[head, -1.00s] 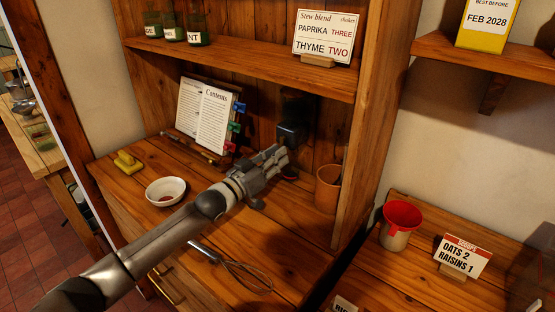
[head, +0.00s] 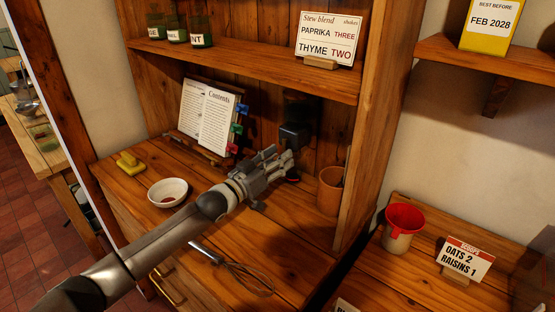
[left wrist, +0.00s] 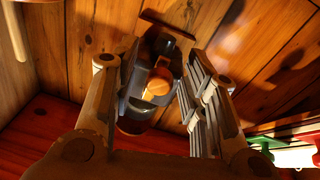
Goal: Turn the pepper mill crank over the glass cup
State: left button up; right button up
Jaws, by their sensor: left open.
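The pepper mill (head: 294,135) is a dark, boxy body on the back wall of the pine niche, above the worktop. In the left wrist view the mill (left wrist: 165,48) is a dark housing with a round orange-brown wooden knob (left wrist: 158,85) in front. My left gripper (head: 279,160) is at the mill and covers its lower part in the head view. In the left wrist view its two fingers (left wrist: 158,88) are apart, one on each side of the knob; I cannot tell whether they touch it. I cannot make out the glass cup for certain. My right gripper is not in view.
A recipe book (head: 208,115) stands left of the gripper. A brown cup (head: 330,190) stands close on its right. A white bowl (head: 168,192) and a whisk (head: 247,278) lie on the worktop. A shelf (head: 250,67) runs above, with jars and a sign (head: 327,38).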

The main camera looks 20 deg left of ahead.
pick_arm(q)
jog(key=shift+s, duration=0.1)
jog(key=v, duration=1.2)
dwell(0.4)
